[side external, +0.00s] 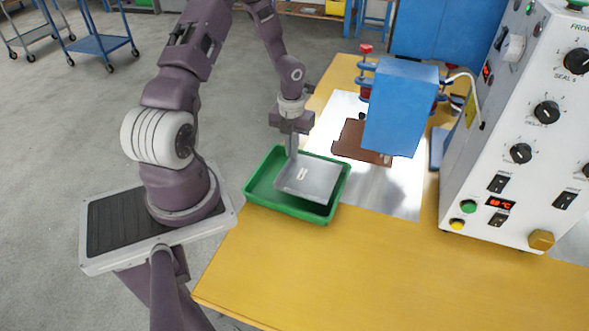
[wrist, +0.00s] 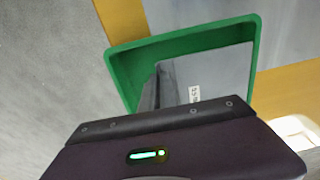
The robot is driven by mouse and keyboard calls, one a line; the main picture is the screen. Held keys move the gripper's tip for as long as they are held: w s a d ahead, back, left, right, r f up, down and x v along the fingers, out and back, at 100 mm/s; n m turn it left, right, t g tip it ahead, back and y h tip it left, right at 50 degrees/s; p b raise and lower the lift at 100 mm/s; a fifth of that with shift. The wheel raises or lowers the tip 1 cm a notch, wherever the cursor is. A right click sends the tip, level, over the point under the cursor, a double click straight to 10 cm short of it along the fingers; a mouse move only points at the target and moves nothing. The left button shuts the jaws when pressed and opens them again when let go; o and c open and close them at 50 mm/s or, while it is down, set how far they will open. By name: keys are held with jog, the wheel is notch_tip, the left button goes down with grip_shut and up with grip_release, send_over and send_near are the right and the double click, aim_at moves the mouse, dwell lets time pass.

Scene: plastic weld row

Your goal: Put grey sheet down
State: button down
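The grey sheet (side external: 312,180) is a flat, light grey square with a small white label. In the side view it lies over the inside of the green tray (side external: 259,200), slightly tilted; I cannot tell whether it touches the tray floor. My gripper (side external: 292,153) points down at the sheet's far left edge and appears shut on it. In the wrist view, the sheet (wrist: 220,80) shows inside the green tray (wrist: 122,75), with the dark finger (wrist: 150,92) against its left side. The fingertips are partly hidden there.
The yellow table (side external: 330,265) is clear in front. A brown sheet (side external: 352,140) lies on a pale metal plate (side external: 398,200) under a blue press head (side external: 400,105). A white control box (side external: 470,185) with knobs stands at the right.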

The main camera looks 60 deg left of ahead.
aim_at(292, 161)
jog(key=shift+f, duration=2.35)
jog(key=shift+f, duration=0.1)
jog(key=c, duration=1.6)
grip_release()
jog(key=shift+c, duration=0.2)
